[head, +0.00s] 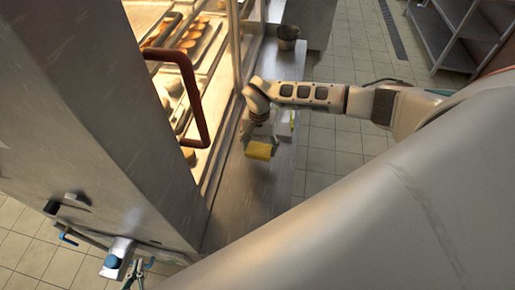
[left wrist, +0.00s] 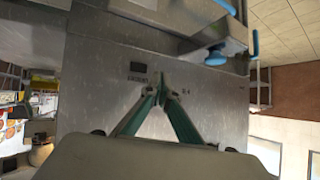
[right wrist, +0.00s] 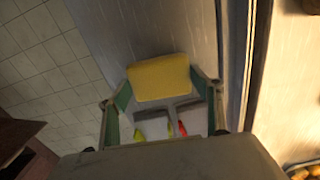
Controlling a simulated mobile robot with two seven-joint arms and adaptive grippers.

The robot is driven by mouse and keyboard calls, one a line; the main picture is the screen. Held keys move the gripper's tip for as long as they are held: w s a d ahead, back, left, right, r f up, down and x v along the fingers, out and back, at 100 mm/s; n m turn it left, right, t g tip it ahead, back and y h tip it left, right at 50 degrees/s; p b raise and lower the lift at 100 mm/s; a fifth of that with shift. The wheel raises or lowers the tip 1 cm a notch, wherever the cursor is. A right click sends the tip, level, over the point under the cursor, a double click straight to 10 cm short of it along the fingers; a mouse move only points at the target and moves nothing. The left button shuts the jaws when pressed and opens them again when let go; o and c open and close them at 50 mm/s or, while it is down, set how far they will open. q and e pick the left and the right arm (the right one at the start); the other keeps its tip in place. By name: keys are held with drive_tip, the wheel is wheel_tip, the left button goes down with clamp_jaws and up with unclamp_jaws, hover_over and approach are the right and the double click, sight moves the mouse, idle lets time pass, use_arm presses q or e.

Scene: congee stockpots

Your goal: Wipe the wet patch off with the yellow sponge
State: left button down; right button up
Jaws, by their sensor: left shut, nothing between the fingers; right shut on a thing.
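The yellow sponge (head: 259,151) is held by my right gripper (head: 262,137) over the narrow steel counter. In the right wrist view the sponge (right wrist: 160,78) sits between the two fingertips of the gripper (right wrist: 161,88), which is shut on it. I cannot tell whether the sponge touches the counter (head: 238,192). I cannot make out a clear wet patch on the steel. My left gripper (head: 134,274) is low at the left, by the steel cabinet. In the left wrist view its fingertips (left wrist: 158,86) meet with nothing between them.
A glass-sided case with bread trays (head: 191,45) and a brown handle (head: 190,90) borders the counter on the left. A metal pot (head: 287,36) stands at the far end.

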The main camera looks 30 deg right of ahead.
drive_tip(key=shift+r, duration=0.55)
drive_tip(key=shift+r+p, duration=0.35)
drive_tip(key=shift+p, duration=0.3)
use_arm(q)
drive_tip(key=shift+s+a+f+n+y, duration=0.15)
drive_tip(key=shift+s+a+f+y, duration=0.1)
drive_tip(key=shift+s+a, duration=0.25)
drive_tip(key=shift+s+a+f+n+y, duration=0.15)
drive_tip(key=shift+s+a+f+y, duration=0.15)
drive_tip(key=shift+a, duration=0.35)
drive_tip(key=shift+w+d+r, duration=0.1)
drive_tip(key=shift+d+r, duration=0.1)
drive_tip(key=shift+d, duration=0.05)
